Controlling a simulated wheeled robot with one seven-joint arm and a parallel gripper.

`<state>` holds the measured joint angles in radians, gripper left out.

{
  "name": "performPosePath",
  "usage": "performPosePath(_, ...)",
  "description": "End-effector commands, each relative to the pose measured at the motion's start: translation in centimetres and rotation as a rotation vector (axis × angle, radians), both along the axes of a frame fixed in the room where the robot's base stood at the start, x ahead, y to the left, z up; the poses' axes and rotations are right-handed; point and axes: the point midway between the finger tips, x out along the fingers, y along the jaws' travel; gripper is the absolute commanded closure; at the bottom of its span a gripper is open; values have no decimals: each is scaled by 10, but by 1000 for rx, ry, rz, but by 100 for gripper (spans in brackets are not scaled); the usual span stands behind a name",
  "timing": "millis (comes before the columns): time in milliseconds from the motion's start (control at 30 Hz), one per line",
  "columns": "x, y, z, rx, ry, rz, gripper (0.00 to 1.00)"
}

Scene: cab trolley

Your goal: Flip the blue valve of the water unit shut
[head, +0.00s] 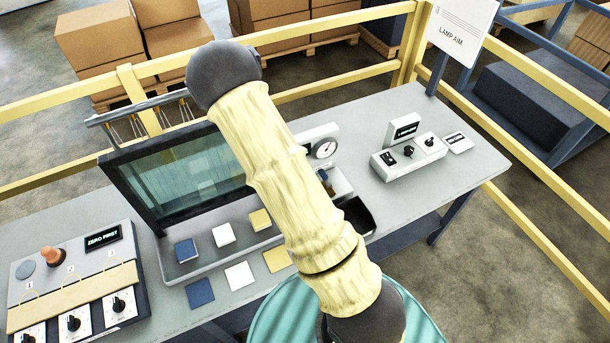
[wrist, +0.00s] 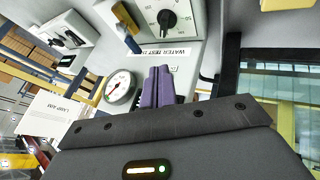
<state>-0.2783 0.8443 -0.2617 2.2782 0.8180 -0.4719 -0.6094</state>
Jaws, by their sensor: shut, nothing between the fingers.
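The water unit shows in the wrist view as a pale panel with a round gauge (wrist: 122,88), a black dial (wrist: 165,18) and a label reading "WATER TEST" (wrist: 172,53). A small lever with a brown part and a blue end (wrist: 133,44) stands at the upper left, between dial and gauge; it looks like the blue valve. My gripper (wrist: 158,70) has purple fingers, shut together and empty. In the picture they lie right of the gauge and below the lever, apart from the lever. In the head view my arm hides the gripper and most of the unit; its gauge (head: 325,148) shows.
A dark-framed glass panel (head: 180,175) stands left of the unit, with coloured squares before it. A lamp box (head: 408,155) stands on the bench to the right. A "ZERO FIRST" panel (head: 75,275) is at left. Yellow rails (head: 500,205) surround the bench.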

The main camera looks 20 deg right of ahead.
Motion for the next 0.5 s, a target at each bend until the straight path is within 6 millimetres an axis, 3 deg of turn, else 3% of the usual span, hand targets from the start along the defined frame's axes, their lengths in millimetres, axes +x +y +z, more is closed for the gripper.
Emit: performPosePath(500, 26, -32, -53, 1, 2, -3, 100)
